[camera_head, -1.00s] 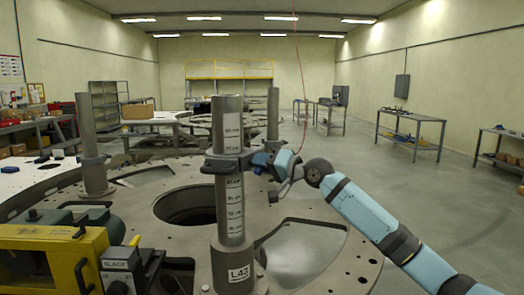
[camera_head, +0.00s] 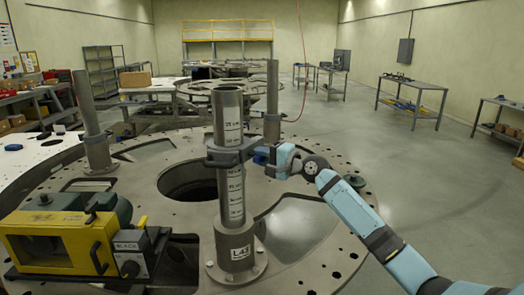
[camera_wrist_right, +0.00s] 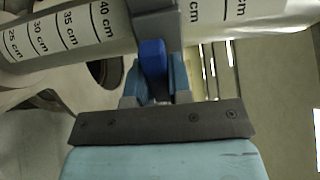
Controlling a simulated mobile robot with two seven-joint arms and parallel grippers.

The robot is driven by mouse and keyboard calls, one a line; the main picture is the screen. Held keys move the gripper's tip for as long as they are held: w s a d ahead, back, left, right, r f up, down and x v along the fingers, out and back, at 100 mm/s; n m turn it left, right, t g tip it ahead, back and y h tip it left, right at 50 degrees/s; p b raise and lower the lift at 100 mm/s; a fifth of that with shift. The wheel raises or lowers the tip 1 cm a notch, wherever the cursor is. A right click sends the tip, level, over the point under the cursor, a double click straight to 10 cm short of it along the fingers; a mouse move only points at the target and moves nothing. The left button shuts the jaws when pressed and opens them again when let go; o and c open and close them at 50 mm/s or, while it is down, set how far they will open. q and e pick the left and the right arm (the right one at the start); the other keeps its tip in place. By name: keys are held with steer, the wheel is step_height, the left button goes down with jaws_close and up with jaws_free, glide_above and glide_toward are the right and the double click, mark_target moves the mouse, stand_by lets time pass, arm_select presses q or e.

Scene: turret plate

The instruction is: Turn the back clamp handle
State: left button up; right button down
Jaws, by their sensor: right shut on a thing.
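A grey clamp (camera_head: 232,151) sits around the upper part of the nearest upright post (camera_head: 232,205), which carries white centimetre labels. Its blue handle (camera_head: 262,155) sticks out on the right side. My right gripper (camera_head: 272,158) is at this handle, right of the post. In the right wrist view, the blue handle (camera_wrist_right: 153,68) stands between my gripper's two fingers, and the gripper is shut on it. The clamp body (camera_wrist_right: 155,20) and the post's labels show just beyond. The fingers partly hide the handle. My left gripper is not in view.
A yellow machine (camera_head: 55,243) stands at the lower left of the round turret plate (camera_head: 150,215). Two other posts rise from the plate, at left (camera_head: 90,120) and behind (camera_head: 272,100). A large round hole (camera_head: 185,182) lies left of the near post. Open floor is to the right.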

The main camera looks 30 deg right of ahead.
steer(key=shift+r, duration=0.15)
stand_by(0.3)
steer(key=c, duration=1)
jaws_free()
steer(key=shift+c, duration=0.2)
steer(key=b+v, duration=0.4)
steer(key=v, duration=0.9)
steer(key=shift+s+d, duration=0.25)
steer(key=shift+s, duration=0.1)
